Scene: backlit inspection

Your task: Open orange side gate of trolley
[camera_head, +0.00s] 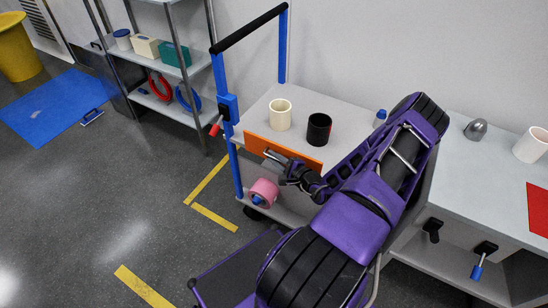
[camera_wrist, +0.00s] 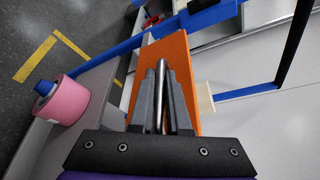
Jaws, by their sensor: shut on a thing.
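The trolley has a grey top shelf (camera_head: 301,98), blue posts and a black push bar (camera_head: 248,29). Its orange side gate (camera_head: 257,145) stands along the near edge of the top shelf and looks upright. In the wrist view the orange gate (camera_wrist: 181,48) lies behind my fingers. My gripper (camera_head: 277,159) is at the gate's outer face. In the wrist view my gripper (camera_wrist: 162,75) is shut on a thin metal bar handle (camera_wrist: 161,67) in front of the gate. My arm hides part of the gate's right end and the lower shelf.
A cream mug (camera_head: 281,114) and a black mug (camera_head: 319,129) stand on the trolley top behind the gate. A pink roll (camera_head: 264,191) is below. A red-handled latch (camera_head: 216,126) sits on the blue post. A workbench (camera_head: 490,165) is at right.

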